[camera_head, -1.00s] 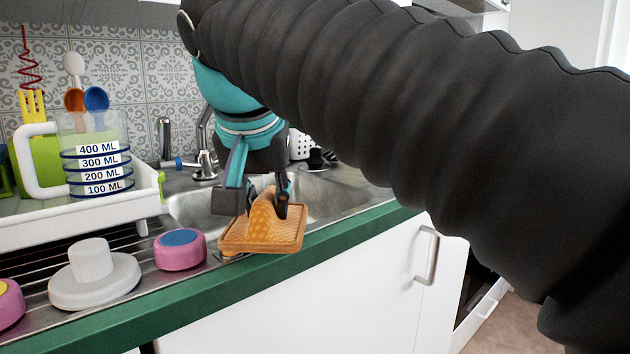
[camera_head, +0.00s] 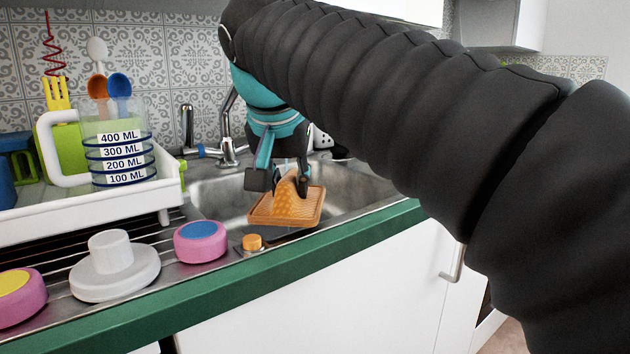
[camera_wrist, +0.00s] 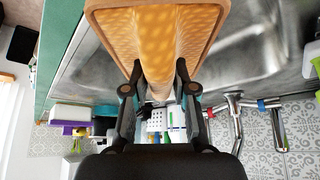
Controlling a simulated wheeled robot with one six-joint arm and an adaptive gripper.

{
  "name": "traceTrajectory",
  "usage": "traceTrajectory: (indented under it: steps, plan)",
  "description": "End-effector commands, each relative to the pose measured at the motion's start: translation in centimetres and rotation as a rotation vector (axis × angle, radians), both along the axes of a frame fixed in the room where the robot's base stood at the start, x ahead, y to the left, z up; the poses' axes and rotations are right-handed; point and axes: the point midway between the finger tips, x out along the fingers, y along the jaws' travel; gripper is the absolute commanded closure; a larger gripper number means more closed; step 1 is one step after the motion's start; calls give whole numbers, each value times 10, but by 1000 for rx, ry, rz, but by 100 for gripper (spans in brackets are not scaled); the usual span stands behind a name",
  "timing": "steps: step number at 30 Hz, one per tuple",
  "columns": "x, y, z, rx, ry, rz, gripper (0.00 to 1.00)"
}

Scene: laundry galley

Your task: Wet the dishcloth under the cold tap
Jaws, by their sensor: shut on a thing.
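The dishcloth (camera_head: 285,210) is orange with a pale pattern, with a raised fold and a flat, tray-like lower part. My gripper (camera_head: 289,182) is shut on the fold and holds the cloth over the front part of the sink basin (camera_head: 345,190). In the wrist view, the cloth (camera_wrist: 157,25) fills the top centre, its fold between the fingertips (camera_wrist: 160,70). The metal tap (camera_head: 228,150) stands behind the sink, left of my gripper, with a blue-marked part (camera_head: 202,151). The tap (camera_wrist: 236,118) is also in the wrist view, apart from the cloth. No water is visible.
The green counter edge (camera_head: 300,252) runs along the front.

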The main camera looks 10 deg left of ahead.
Motion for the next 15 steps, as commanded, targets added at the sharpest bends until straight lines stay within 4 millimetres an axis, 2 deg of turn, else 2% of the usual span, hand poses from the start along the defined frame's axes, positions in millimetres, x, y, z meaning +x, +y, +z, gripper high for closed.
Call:
traceTrajectory:
  steps: [15]
  plan:
    - [40, 19, -8, 0, 0, -1, 100]
